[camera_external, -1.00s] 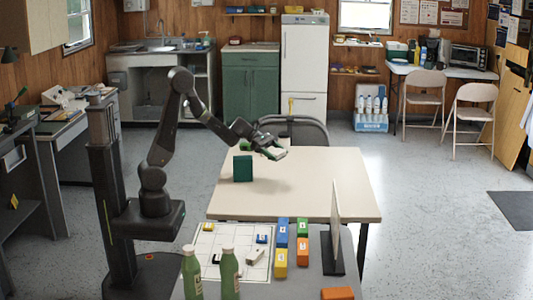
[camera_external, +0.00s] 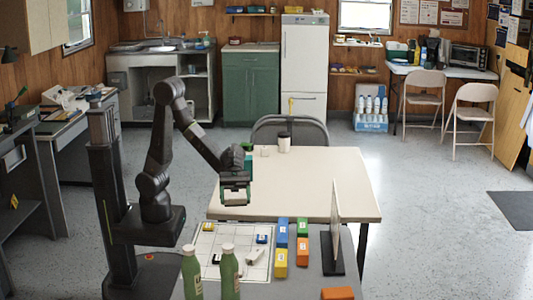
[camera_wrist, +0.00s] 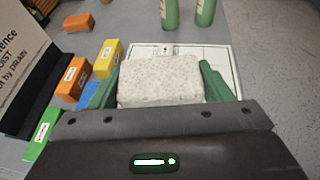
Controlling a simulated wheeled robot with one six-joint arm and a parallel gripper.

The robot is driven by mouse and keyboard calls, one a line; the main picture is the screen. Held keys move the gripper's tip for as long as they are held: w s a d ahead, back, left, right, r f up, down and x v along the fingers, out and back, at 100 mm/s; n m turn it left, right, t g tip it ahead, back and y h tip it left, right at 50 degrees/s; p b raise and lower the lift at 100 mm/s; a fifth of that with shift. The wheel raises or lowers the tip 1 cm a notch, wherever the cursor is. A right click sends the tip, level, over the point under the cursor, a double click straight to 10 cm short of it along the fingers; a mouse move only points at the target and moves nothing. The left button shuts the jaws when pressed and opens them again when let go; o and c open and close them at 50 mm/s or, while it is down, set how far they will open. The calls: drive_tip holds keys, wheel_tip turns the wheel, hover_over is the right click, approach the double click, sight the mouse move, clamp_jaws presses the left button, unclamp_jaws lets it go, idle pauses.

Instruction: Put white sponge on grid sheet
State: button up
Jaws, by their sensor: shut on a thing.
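The white sponge (camera_wrist: 160,82) is a pale speckled block held between my gripper's green fingers in the wrist view. My gripper (camera_external: 235,194) is shut on it, in the air around the near left edge of the cream table. The grid sheet (camera_external: 235,234) lies on the grey table below and nearer the external camera. It also shows in the wrist view (camera_wrist: 223,57), where the sponge hides much of it. A blue block (camera_external: 262,239), a yellow one (camera_external: 208,227) and a white item (camera_external: 256,257) lie on the sheet.
Two green bottles (camera_external: 229,272) stand at the sheet's near edge. Yellow (camera_external: 281,263), orange (camera_external: 302,251), blue and green blocks line its right side, beside an upright board (camera_external: 335,230).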

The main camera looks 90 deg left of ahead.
drive_tip(key=m+g, duration=0.2)
hover_over(221, 246)
wheel_tip(221, 246, down, 15)
drive_tip(key=b, duration=0.3)
drive_tip(key=shift+f, duration=0.2)
drive_tip(key=o, duration=0.9)
drive_tip(key=shift+o, duration=0.2)
drive_tip(key=shift+r, duration=0.1)
